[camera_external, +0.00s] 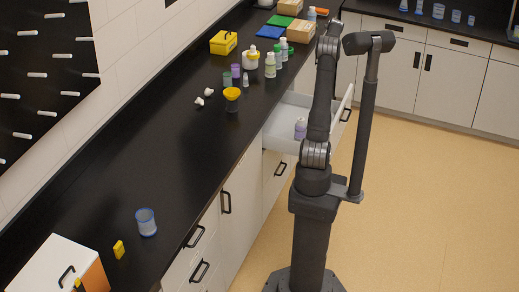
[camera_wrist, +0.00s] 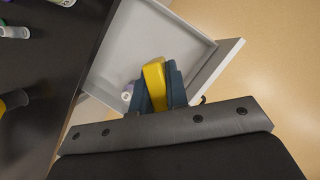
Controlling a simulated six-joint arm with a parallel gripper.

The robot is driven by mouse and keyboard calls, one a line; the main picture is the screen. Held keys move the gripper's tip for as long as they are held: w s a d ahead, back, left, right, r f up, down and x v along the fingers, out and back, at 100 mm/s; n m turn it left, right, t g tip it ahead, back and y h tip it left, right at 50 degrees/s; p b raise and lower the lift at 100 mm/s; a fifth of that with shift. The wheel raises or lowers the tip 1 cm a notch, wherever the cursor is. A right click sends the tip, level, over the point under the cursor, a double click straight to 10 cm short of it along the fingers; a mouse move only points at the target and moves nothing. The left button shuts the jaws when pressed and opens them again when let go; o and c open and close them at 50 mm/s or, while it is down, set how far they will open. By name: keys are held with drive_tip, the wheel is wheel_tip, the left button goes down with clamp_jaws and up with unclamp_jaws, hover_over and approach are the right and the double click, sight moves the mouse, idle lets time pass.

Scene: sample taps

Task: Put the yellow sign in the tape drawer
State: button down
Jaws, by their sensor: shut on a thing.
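My gripper (camera_wrist: 160,80) is shut on the yellow sign (camera_wrist: 154,78), which sits between its dark blue fingers in the wrist view. The held sign is above an open light grey drawer (camera_wrist: 195,30). In the external view the open drawer (camera_external: 283,133) sticks out from the counter front, and my arm hides my gripper and the held sign. I cannot tell from a label whether this is the tape drawer.
The black counter (camera_external: 160,160) runs along the drawer's left. It bears several bottles, a yellow funnel (camera_external: 232,93), a yellow box (camera_external: 223,42), a blue-rimmed beaker (camera_external: 146,222) and a small yellow object (camera_external: 119,249). The drawer's right and far inside look clear.

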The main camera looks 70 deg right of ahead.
drive_tip(key=f, duration=1.3)
drive_tip(key=s+f, duration=0.1)
drive_tip(key=f, duration=1.1)
drive_tip(key=s+f, duration=0.1)
drive_tip(key=f, duration=1.2)
drive_tip(key=shift+d+f, duration=0.2)
drive_tip(key=shift+f, duration=0.15)
drive_tip(key=shift+f, duration=0.15)
drive_tip(key=c, duration=1.4)
unclamp_jaws()
drive_tip(key=v, duration=0.5)
drive_tip(key=shift+w+r, duration=0.1)
drive_tip(key=shift+r, duration=0.15)
wheel_tip(320, 180, up, 7)
